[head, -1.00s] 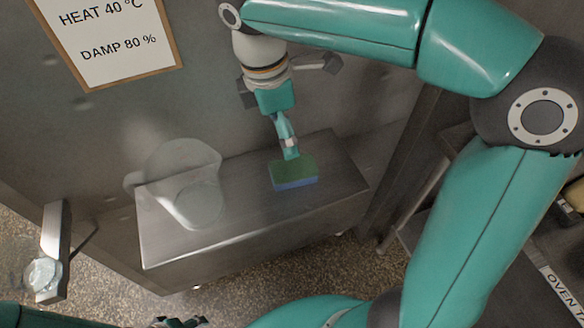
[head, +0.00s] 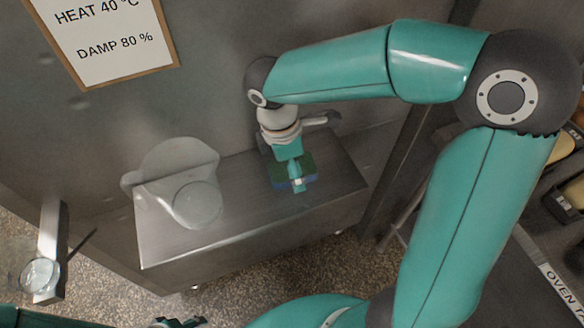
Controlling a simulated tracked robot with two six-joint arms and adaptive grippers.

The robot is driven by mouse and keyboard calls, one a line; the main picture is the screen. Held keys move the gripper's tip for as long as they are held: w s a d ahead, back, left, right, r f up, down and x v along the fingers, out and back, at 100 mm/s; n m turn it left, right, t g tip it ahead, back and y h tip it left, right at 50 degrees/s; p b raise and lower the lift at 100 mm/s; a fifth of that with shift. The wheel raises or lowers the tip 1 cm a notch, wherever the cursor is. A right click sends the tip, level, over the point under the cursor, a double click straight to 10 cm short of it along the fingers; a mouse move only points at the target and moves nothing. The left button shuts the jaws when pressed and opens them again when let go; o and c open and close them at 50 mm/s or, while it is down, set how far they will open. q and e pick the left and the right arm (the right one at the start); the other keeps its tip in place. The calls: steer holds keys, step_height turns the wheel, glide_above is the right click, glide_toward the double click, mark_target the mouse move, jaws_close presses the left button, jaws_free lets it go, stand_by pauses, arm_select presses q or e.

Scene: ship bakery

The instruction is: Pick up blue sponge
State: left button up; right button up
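The sponge (head: 278,176), green on top with blue below, lies on the metal surface (head: 245,215) under the wall. My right gripper (head: 296,178) points down over it, and one teal finger shows in front of the sponge's middle. The other finger and part of the sponge are hidden, so I cannot tell whether the fingers grip it. What looks like the tip of my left gripper (head: 180,322) shows at the bottom edge, away from the sponge. It is mostly cut off.
A translucent jug or scoop (head: 185,190) stands on the same surface left of the sponge. A wall sign (head: 105,40) hangs above. Racks (head: 560,250) stand at the right. A glassy round object on a bracket (head: 42,275) is at lower left.

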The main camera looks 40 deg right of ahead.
steer(key=c, duration=0.8)
steer(key=shift+r, duration=0.15)
step_height(320, 180, up, 20)
steer(key=p, duration=0.1)
steer(key=shift+p, duration=0.3)
steer(key=shift+c, duration=0.2)
steer(key=shift+c, duration=1.3)
steer(key=shift+f, duration=0.2)
